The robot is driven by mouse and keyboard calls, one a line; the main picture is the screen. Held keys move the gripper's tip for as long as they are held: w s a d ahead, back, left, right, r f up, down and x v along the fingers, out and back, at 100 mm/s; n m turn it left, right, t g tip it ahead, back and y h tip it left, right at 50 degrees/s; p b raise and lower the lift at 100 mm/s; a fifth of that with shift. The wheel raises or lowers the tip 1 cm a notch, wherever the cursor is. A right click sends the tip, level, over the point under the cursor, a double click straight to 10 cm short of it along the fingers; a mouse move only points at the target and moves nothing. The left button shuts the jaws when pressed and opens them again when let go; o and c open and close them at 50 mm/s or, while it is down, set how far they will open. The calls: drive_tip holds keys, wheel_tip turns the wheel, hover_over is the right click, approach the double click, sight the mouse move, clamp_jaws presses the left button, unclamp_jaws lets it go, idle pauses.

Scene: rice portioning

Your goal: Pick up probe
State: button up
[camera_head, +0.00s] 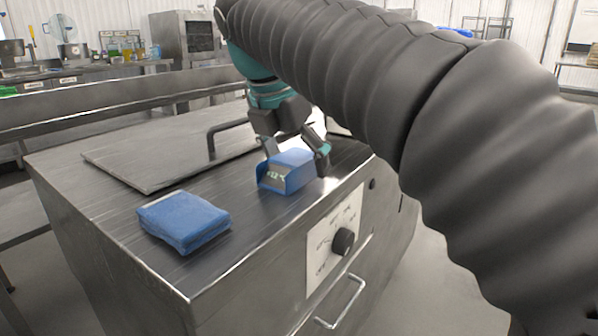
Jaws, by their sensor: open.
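A small blue device (287,170) with a grey front face and small greenish marks, possibly the probe, rests on the metal cabinet top (245,220) near its right edge. My gripper (295,153) is open and points down at the device. One finger is at its left rear and the other at its right side. I cannot tell whether either finger touches it. No separate thin probe is distinguishable, and the device's far side is hidden.
A folded blue cloth (184,221) lies at the front left of the cabinet top. A metal lid with a raised handle (212,140) lies behind it. A black knob (343,241) and a drawer handle (343,303) stick out from the front. My arm covers the right side.

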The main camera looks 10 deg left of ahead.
sight(303, 152)
drive_tip(key=c, duration=1.2)
drive_tip(key=shift+c, duration=0.2)
wheel_tip(303, 152, up, 5)
drive_tip(key=shift+f+p, duration=0.1)
drive_tip(key=shift+p, duration=1)
drive_tip(key=s+d+r+p, duration=0.2)
drive_tip(key=s+d+r, duration=0.1)
drive_tip(key=d+r, duration=0.8)
drive_tip(key=shift+s+r+p, duration=0.3)
drive_tip(key=shift+s+r, duration=0.05)
drive_tip(key=shift+r, duration=0.3)
